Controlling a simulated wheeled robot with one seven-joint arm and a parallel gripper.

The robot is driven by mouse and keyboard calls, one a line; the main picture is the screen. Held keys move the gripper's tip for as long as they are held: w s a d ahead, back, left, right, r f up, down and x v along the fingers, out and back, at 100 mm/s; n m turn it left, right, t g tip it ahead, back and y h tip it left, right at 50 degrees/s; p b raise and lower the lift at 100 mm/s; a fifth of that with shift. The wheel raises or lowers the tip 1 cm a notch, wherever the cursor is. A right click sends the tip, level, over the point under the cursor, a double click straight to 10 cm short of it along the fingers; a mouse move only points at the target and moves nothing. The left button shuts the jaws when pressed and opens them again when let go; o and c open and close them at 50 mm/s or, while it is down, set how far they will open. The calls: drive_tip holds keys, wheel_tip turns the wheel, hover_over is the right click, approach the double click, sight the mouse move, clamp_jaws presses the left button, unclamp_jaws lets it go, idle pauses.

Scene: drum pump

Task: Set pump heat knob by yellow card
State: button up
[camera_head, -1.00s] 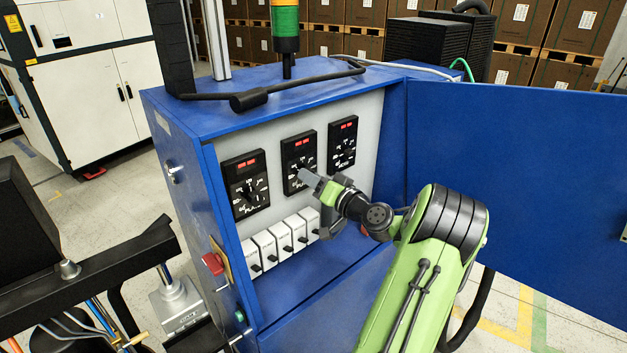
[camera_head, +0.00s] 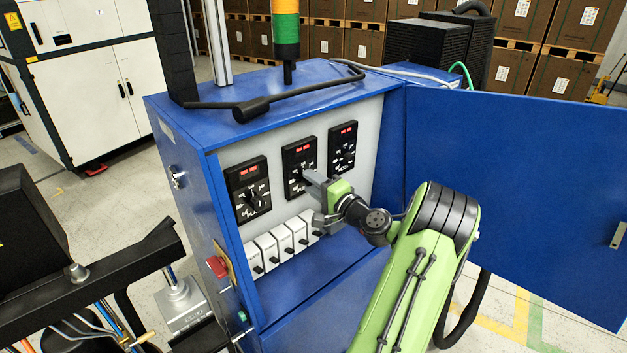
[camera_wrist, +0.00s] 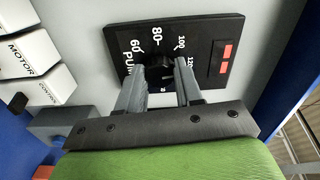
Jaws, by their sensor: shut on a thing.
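The pump heat knob (camera_wrist: 158,74) is black and sits on a black dial plate (camera_wrist: 200,32) with white marks 60, 80, 100 and 120 and lettering that begins "PUM". In the head view this is the middle dial plate (camera_head: 299,152) of three. My gripper (camera_wrist: 160,82) has its two grey fingers on either side of the knob and is shut on it. In the head view my gripper (camera_head: 309,180) reaches the middle dial from the right and covers part of it. I cannot make out the yellow card.
The blue cabinet (camera_head: 180,137) has its door (camera_head: 520,180) open to the right. Dial plates stand left (camera_head: 248,188) and right (camera_head: 342,146) of the middle one. White switches (camera_head: 268,252) sit below. A red knob (camera_head: 216,267) sticks out on the cabinet's side.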

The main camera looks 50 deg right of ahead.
drive_tip(key=shift+m, duration=0.6)
drive_tip(key=o, duration=1)
drive_tip(key=shift+o, duration=0.2)
drive_tip(key=b+v, duration=0.3)
drive_tip(key=v, duration=1.2)
drive_tip(key=shift+s, duration=0.4)
